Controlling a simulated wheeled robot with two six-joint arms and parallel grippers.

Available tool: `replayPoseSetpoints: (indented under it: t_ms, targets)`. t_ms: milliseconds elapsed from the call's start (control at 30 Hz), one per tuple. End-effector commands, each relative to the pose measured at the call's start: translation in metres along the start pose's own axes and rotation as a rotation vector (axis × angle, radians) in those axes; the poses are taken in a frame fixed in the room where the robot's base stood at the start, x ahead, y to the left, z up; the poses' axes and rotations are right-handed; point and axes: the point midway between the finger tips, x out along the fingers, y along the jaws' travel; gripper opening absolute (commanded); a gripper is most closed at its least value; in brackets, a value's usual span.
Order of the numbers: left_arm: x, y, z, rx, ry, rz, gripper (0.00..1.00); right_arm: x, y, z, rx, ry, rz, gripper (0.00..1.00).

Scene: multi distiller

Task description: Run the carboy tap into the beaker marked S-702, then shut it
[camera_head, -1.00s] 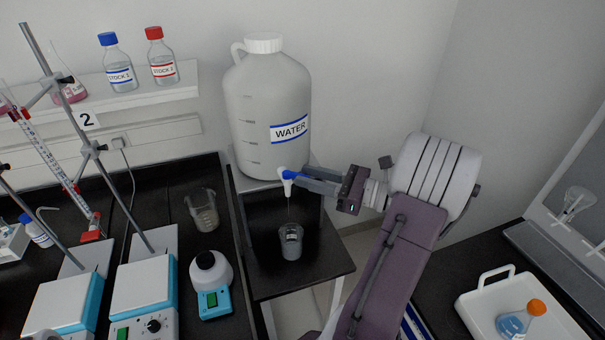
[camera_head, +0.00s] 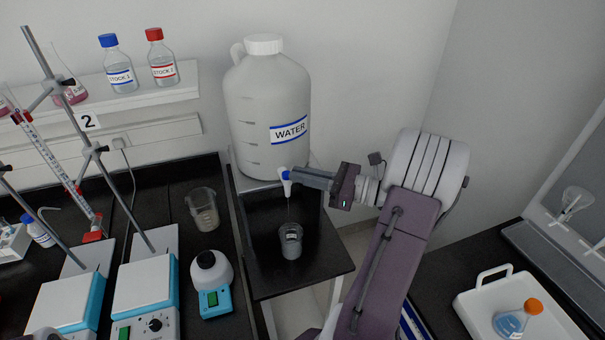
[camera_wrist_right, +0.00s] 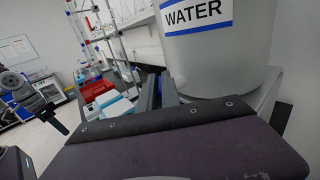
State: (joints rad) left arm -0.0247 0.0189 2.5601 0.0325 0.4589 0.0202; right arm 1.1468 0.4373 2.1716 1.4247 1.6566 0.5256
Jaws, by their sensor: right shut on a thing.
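The white carboy (camera_head: 267,100) labelled WATER stands on a raised shelf; its label side also shows in the wrist view (camera_wrist_right: 215,55). Its white tap with a blue part (camera_head: 286,180) points down at the front. My right gripper (camera_head: 297,177) is shut on the tap's handle, which its fingers mostly hide. A thin stream runs from the tap down to a small beaker (camera_head: 290,243) standing below it on the black stand. The beaker's label is too small to read. My left gripper (camera_wrist_right: 60,125) seems to show in the wrist view, too small to judge.
Another beaker (camera_head: 203,210) stands on the bench left of the stand, behind a small white and blue device (camera_head: 211,282). Hotplates with stands and a burette are farther left. A white tray (camera_head: 480,307) with an orange-capped flask is at the right.

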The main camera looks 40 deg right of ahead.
Motion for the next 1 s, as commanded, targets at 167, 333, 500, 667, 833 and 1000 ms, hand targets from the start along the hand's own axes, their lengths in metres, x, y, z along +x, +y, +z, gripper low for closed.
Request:
replayPoseSetpoints:
  t_ms: [167,333,500,667,833,1000]
  targets:
    - [-0.021,0.000,-0.002,0.000,0.000,0.000,0.36,0.001,-0.005,0.005,0.004,0.000,0.109,0.00]
    - [-0.043,0.001,-0.004,0.000,0.000,0.000,0.36,0.002,-0.010,0.006,0.002,0.000,0.252,0.00]
    - [-0.063,0.001,-0.006,0.000,0.000,0.000,0.36,0.004,-0.015,0.005,0.003,0.001,0.397,0.00]
    - [-0.088,0.002,-0.009,0.000,0.000,0.000,0.36,0.006,-0.019,0.007,0.004,0.000,0.509,0.00]
    - [-0.119,0.002,-0.012,0.000,0.000,0.000,0.36,0.007,-0.021,0.009,0.005,0.001,0.593,0.00]
    - [-0.142,0.003,-0.015,0.000,0.000,0.000,0.36,0.009,-0.023,0.006,0.005,0.001,0.648,0.00]
